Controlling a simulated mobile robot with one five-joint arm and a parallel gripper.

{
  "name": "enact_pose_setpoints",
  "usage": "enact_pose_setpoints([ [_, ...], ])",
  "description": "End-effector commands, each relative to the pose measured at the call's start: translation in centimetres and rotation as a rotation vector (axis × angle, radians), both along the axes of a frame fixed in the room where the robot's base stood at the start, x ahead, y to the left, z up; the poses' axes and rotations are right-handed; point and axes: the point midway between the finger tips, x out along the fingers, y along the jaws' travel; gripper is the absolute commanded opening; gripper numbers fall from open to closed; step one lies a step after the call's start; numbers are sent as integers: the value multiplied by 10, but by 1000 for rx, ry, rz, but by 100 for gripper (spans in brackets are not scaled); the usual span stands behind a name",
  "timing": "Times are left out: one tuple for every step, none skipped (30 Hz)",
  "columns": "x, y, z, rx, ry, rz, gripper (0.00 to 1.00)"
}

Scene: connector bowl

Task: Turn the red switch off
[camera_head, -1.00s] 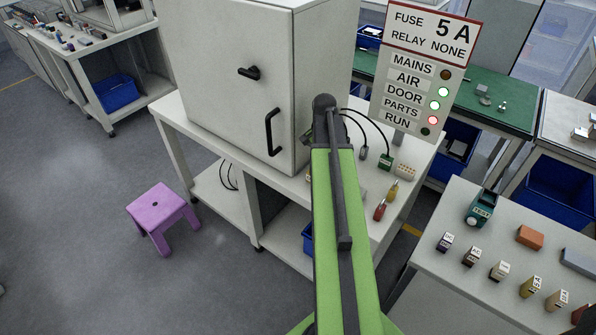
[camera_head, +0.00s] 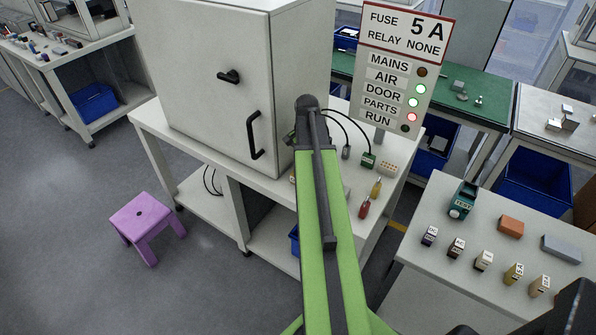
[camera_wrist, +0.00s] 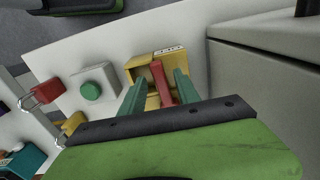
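In the wrist view, the red switch (camera_wrist: 161,84) is a red lever on an open-fronted yellow box (camera_wrist: 139,74) on the white bench. My gripper (camera_wrist: 157,92) is open, with its two green fingers on either side of the lever. A gap shows between the lever and the left finger; the right finger is close to the lever, and I cannot tell if it touches. In the head view, my arm hides the gripper and the switch.
A green button on a white box (camera_wrist: 109,76) and a red padlock (camera_wrist: 47,92) lie left of the switch. A large grey cabinet (camera_head: 200,90) stands close on the right in the wrist view. A purple stool (camera_head: 146,222) stands on the floor.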

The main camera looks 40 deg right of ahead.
Motion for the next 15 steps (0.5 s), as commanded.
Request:
enact_pose_setpoints([
  [0, 0, 0, 1, 0, 0, 38],
  [0, 0, 1, 1, 0, 1, 38],
  [0, 1, 2, 1, 0, 1, 38],
  [0, 1, 4, 1, 0, 1, 38],
  [0, 1, 6, 1, 0, 1, 38],
  [0, 1, 9, 1, 0, 1, 38],
  [0, 1, 13, 2, 0, 1, 38],
  [0, 1, 17, 2, 0, 1, 38],
  [0, 1, 23, 2, 0, 1, 38],
  [0, 1, 28, 2, 0, 1, 38],
  [0, 1, 34, 2, 0, 1, 38],
  [-1, 1, 43, 1, 0, 1, 38],
  [-1, 1, 49, 1, 0, 1, 38],
  [-1, 1, 56, 1, 0, 1, 38],
  [-1, 1, 65, 1, 0, 1, 38],
])
